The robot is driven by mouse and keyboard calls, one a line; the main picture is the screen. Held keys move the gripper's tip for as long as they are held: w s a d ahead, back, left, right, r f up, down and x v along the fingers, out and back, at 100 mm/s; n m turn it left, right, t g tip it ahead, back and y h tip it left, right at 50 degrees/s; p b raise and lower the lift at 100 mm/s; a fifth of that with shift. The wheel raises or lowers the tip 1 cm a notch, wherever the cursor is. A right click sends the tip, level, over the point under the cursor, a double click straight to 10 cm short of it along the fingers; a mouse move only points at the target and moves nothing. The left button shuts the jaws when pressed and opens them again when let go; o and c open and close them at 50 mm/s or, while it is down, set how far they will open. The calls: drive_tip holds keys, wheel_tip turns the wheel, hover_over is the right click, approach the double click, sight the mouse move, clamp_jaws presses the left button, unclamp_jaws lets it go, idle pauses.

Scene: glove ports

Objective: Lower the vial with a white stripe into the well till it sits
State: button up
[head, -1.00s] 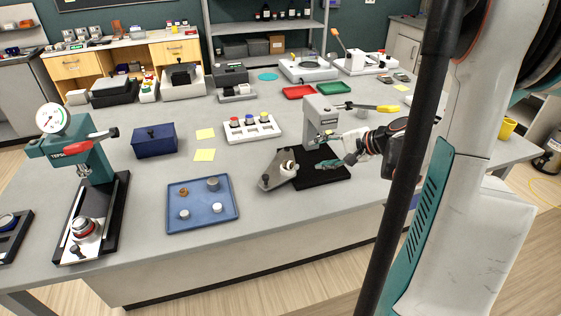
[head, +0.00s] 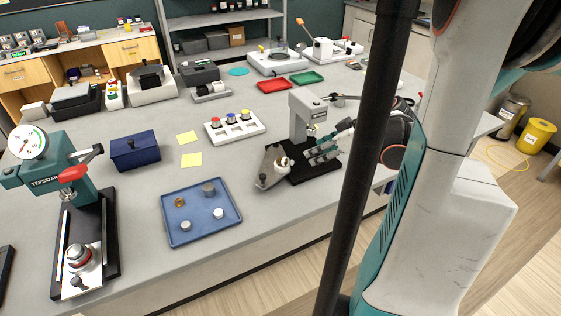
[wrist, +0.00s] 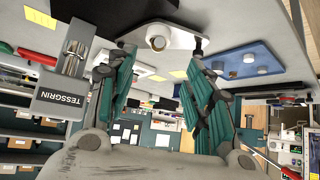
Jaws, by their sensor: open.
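My gripper (head: 322,150) is open, with teal ribbed fingers, just right of a grey bench press (head: 302,122) on a black base. In the wrist view my gripper (wrist: 160,62) has nothing between its fingers. I cannot tell which opening is the well. A grey plate (head: 262,179) with a round white fitting (head: 285,163) stands at the press's left.
A blue tray (head: 190,237) with several small parts lies at the front. A teal gauge press (head: 72,172) stands at the left and a dark blue box (head: 135,151) behind it. Red (head: 274,86) and green (head: 307,78) trays lie at the back. Bench is clear around the yellow notes (head: 191,160).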

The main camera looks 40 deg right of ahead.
sight(292, 161)
drive_tip(key=b+x, duration=0.4)
drive_tip(key=x, duration=0.9)
drive_tip(key=shift+w+f, duration=0.1)
drive_tip(key=shift+w, duration=0.1)
drive_tip(key=c, duration=1.1)
